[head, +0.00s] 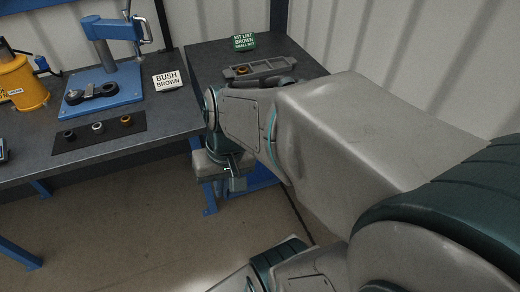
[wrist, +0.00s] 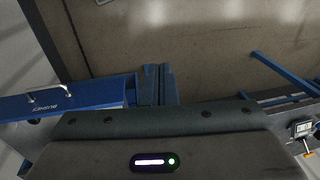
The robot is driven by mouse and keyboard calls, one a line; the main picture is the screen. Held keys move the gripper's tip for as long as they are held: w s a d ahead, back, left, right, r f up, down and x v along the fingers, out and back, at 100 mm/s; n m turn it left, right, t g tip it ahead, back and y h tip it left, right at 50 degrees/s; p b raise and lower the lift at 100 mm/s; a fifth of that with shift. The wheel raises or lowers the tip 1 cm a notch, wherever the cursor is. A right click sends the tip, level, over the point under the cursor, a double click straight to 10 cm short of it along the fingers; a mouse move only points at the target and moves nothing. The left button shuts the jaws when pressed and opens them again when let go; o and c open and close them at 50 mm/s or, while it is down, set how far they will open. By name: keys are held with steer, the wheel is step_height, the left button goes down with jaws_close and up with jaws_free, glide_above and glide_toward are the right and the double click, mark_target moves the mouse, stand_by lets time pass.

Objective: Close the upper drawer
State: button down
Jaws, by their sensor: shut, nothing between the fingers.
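I cannot tell from these frames how far the upper drawer stands out. My gripper (wrist: 158,84) is shut and empty, with its fingers just right of the blue unit's end; touching or apart is unclear. In the head view my gripper (head: 237,186) points down in front of the right bench.
The left bench carries a blue press (head: 104,75), a yellow container (head: 22,84), a "BUSH BROWN" sign (head: 168,80) and a dark mat (head: 98,140) with several rings. A grey tray (head: 258,69) and green sign (head: 244,42) are on the right bench. Floor (head: 120,225) in front is clear.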

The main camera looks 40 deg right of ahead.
steer(key=w+d+f+m+t+y+b, duration=0.2)
steer(key=f+m+y+b, duration=0.2)
steer(key=f+m+y, duration=0.3)
steer(key=w+d+f+m+t+y+b, duration=0.2)
steer(key=w+f+m+t+y+b, duration=0.15)
steer(key=f+m, duration=0.45)
steer(key=s+d+f+m+t+h+b, duration=0.25)
steer(key=d+f+m+t+h, duration=0.25)
steer(key=d+f+m+h, duration=0.5)
steer(key=s+d+f+m+t+h+b, duration=0.2)
steer(key=d+f+m+t+h+b, duration=0.2)
steer(key=d+f+m+t+h, duration=0.45)
steer(key=w+d+m+g+y+b, duration=0.2)
steer(key=w+d, duration=0.5)
steer(key=w, duration=0.6)
steer(key=shift+r+m+b, duration=0.15)
steer(key=shift+m+b, duration=0.3)
steer(key=shift+b, duration=0.75)
steer(key=shift+w+d, duration=0.1)
